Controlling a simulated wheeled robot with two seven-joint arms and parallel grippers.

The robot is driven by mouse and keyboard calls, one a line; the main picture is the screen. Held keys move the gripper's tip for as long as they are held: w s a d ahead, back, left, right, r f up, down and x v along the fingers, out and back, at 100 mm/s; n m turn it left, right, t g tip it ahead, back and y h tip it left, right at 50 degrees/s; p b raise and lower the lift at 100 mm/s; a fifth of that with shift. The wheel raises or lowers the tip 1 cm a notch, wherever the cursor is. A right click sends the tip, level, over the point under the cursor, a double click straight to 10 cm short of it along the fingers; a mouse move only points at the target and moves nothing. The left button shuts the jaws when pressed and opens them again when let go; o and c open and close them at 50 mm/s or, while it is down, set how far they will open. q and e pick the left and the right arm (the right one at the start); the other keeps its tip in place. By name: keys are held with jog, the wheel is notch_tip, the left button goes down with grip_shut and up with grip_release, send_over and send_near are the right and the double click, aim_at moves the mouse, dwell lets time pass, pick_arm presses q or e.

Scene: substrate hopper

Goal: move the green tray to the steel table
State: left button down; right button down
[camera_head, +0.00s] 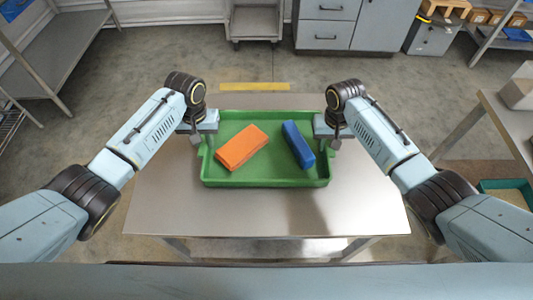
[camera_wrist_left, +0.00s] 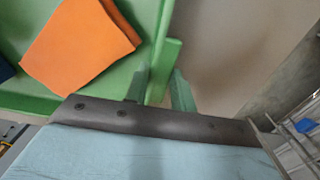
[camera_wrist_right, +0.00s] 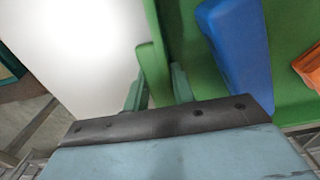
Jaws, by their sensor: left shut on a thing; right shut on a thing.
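The green tray (camera_head: 265,182) is over the steel table (camera_head: 160,205) in front of me; I cannot tell whether it rests on the top or is just above it. An orange block (camera_head: 241,147) and a blue block (camera_head: 298,145) lie in it. My left gripper (camera_head: 198,142) is shut on the tray's left side, and the left wrist view shows its fingers (camera_wrist_left: 160,90) around the green edge. My right gripper (camera_head: 332,142) is shut on the tray's right side, and the right wrist view shows its fingers (camera_wrist_right: 158,90) on that edge.
Bare steel shows around the tray, mostly in front and at the sides. Another table (camera_head: 510,125) stands at the right, with a green bin (camera_head: 507,190) below it. A shelf (camera_head: 60,50) is at the left. Grey cabinets (camera_head: 325,28) and a yellow floor strip (camera_head: 254,87) are behind.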

pick_arm(q)
jog(key=shift+f, duration=0.3)
pick_arm(e)
jog(key=shift+f, duration=0.35)
pick_arm(q)
jog(key=c, duration=1.2)
grip_release()
jog(key=shift+r, duration=0.1)
pick_arm(e)
jog(key=c, duration=1.2)
grip_release()
jog(key=shift+r, duration=0.15)
pick_arm(q)
jog(key=shift+o, duration=0.2)
pick_arm(e)
jog(key=shift+o, duration=0.2)
pick_arm(q)
notch_tip(320, 180, up, 12)
pick_arm(e)
notch_tip(320, 180, up, 12)
